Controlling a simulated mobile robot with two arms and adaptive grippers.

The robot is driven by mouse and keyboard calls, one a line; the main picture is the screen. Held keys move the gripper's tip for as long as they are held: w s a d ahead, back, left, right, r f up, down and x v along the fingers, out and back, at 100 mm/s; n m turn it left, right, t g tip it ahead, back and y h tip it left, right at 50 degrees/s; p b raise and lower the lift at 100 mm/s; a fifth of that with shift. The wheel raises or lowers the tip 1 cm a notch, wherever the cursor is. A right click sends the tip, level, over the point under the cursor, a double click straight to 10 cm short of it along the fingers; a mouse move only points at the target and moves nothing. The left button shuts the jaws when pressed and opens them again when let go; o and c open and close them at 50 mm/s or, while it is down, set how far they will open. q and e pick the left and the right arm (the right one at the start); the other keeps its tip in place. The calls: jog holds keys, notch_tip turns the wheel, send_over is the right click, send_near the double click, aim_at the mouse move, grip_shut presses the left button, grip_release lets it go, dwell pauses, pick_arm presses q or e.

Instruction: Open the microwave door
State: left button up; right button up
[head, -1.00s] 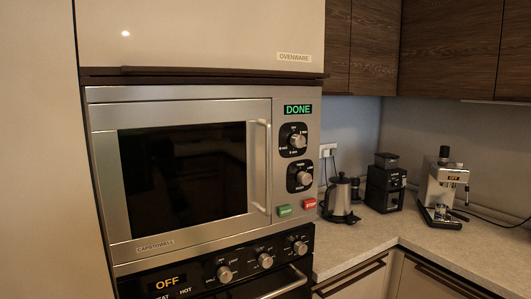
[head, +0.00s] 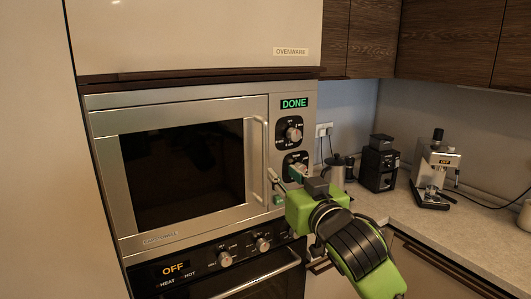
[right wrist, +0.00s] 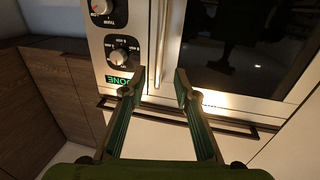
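The microwave (head: 180,165) is built into a tall cabinet, its dark-windowed door shut and its display reading DONE. The vertical silver door handle (head: 265,140) runs along the door's right side. My right gripper (head: 280,180) is in front of the control panel, just right of the handle's lower part in the head view. In the right wrist view, which is turned upside down, my right gripper (right wrist: 161,74) is open and empty. The handle (right wrist: 162,40) lines up between its fingertips; I cannot tell how far in front they are. My left gripper is not in view.
Below is an oven (head: 215,265) with knobs and a bar handle. Above is a cabinet front labelled OVENWARE (head: 200,35). On the counter (head: 430,225) at right stand a kettle (head: 338,170), a grinder (head: 379,163) and an espresso machine (head: 436,170).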

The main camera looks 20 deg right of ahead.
aim_at(266, 158)
jog(key=w+p, duration=0.1)
jog(key=w, duration=0.3)
jog(key=w+p, duration=0.2)
jog(key=w, duration=0.3)
jog(key=w+a+p, duration=0.1)
jog(key=w, duration=0.3)
jog(key=shift+w+f+p, duration=0.1)
jog(key=shift+w+p, duration=0.1)
jog(key=shift+p, duration=0.2)
jog(key=shift+d, duration=0.1)
grip_shut()
